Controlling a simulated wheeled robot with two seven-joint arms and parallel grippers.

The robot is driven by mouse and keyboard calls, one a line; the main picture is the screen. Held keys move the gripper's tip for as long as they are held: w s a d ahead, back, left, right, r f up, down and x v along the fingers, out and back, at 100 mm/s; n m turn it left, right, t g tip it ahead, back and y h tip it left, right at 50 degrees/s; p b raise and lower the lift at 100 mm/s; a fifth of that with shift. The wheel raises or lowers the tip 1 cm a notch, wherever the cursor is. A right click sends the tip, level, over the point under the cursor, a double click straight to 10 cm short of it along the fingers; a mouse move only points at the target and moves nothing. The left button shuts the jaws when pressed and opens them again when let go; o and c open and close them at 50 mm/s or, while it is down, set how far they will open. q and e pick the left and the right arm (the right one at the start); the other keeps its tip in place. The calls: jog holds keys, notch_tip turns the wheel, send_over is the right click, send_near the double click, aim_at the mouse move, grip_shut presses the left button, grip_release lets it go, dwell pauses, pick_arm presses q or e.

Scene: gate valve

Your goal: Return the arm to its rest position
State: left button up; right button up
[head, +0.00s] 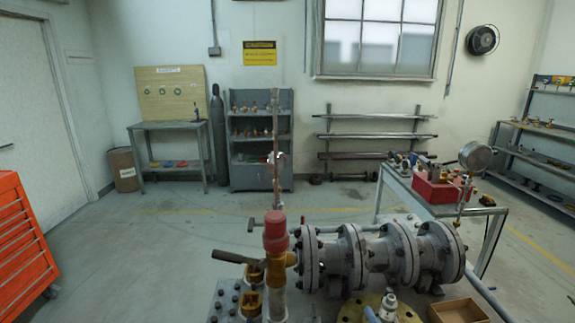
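Neither of my arms nor either gripper shows in the head view. The valve assembly stands in the lower middle. It has a red cap (275,232) on an upright stem with a brass-coloured body, and a dark lever handle (236,258) sticking out to the left. A grey flanged pipe (378,257) lies to its right, with several bolted flanges. A thin upright rod (276,150) rises behind the red cap. The bottom of the assembly is cut off by the frame edge.
A grey table (398,186) holds a red toolbox (440,187) at the right. An open cardboard box (458,311) lies at the lower right. A red tool cabinet (22,240) stands at the left. The floor between cabinet and valve is clear. Shelves and a workbench (172,125) line the back wall.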

jog(key=s+d+f+m+g, duration=0.1)
jog(key=s+f+m+g, duration=0.45)
jog(key=s, duration=0.65)
jog(key=s+d+f+m+g, duration=0.1)
jog(key=s+f+m+g, duration=0.45)
jog(key=s, duration=0.75)
notch_tip(320, 180, down, 24)
jog(key=s+n+g+b, duration=0.1)
jog(key=s+n+b, duration=0.1)
jog(key=b, duration=0.5)
jog(key=s+d+f+g+b, duration=0.1)
jog(key=s+f+b, duration=0.3)
jog(key=s+f, duration=0.7)
notch_tip(320, 180, down, 4)
jog(key=shift+s+d+r+n+b, duration=0.15)
jog(key=shift+s+d+n+b, duration=0.2)
jog(key=shift+d, duration=0.15)
